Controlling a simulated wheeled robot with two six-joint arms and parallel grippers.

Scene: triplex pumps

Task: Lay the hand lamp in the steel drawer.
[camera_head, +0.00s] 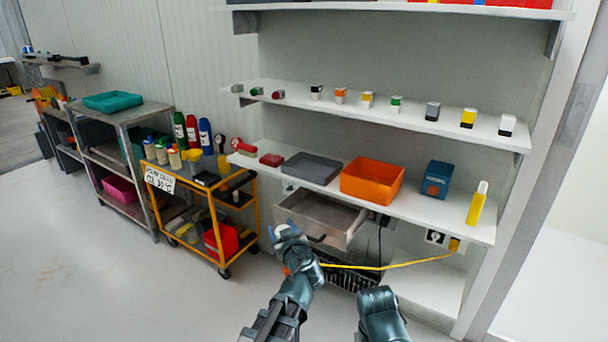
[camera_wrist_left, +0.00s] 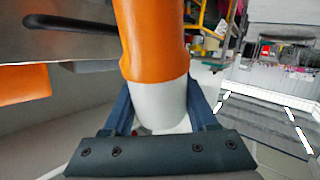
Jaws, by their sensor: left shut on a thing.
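The steel drawer (camera_head: 345,228) is pulled open beneath the shelf, and its inside looks empty. Its grey front with a dark bar handle (camera_wrist_left: 70,22) shows at the upper left of the left wrist view. My left gripper (camera_head: 285,234) is in front of the drawer's left front corner, outside the drawer. In the left wrist view it is shut on the white end of an orange and white cylinder, which I take as the hand lamp (camera_wrist_left: 150,45). The lamp's far end is cut off there. Part of my right arm shows at the bottom; its gripper is out of view.
Above the drawer, the shelf (camera_head: 410,203) holds a grey bin (camera_head: 311,168), an orange bin (camera_head: 371,180), a blue box (camera_head: 437,180) and a yellow bottle (camera_head: 477,205). A yellow cable (camera_head: 400,264) runs below the drawer. A yellow trolley (camera_head: 150,205) stands left. Floor is clear in front.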

